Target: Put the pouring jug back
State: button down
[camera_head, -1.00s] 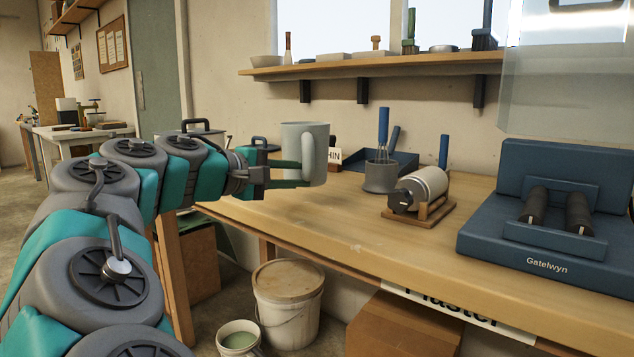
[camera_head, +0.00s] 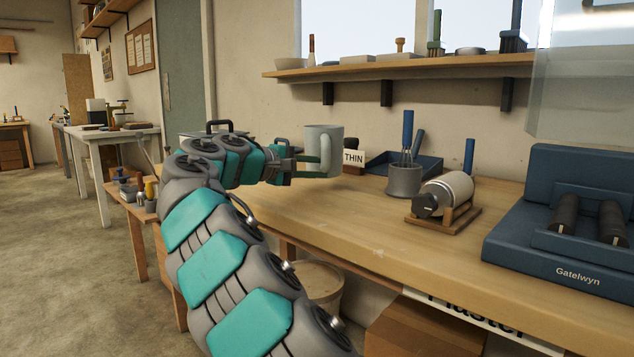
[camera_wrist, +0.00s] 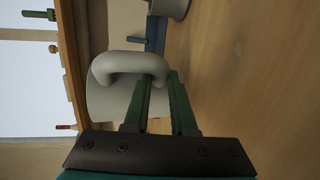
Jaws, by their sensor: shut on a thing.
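The pouring jug (camera_head: 319,150) is a pale grey, mug-like vessel with a handle. It stands upright over the far left part of the wooden bench (camera_head: 330,222), beside the THIN label (camera_head: 353,158). I cannot tell whether its base touches the bench. My gripper (camera_head: 312,172) reaches it from the left and is shut on it, with green fingers around the handle side. In the wrist view the jug (camera_wrist: 108,98) and its curved handle (camera_wrist: 128,62) lie at the fingertips of my gripper (camera_wrist: 160,85). The jug's far side is hidden.
A grey pot with tools (camera_head: 404,180), a blue tray (camera_head: 425,165) and a bottle on a wooden cradle (camera_head: 453,193) stand right of the jug. The bench front is clear. A shelf (camera_head: 400,70) hangs above.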

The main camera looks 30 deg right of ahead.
aim_at(316, 197)
jog(key=shift+w+d, duration=0.25)
jog(key=shift+w, duration=0.4)
jog(key=shift+w+d+f, duration=0.15)
jog(key=shift+f, duration=0.05)
notch_tip(316, 197, down, 4)
jog(key=shift+r+b, duration=0.25)
jog(key=shift+b, duration=0.35)
jog(key=c, duration=1)
grip_release()
jog(key=shift+r, duration=0.1)
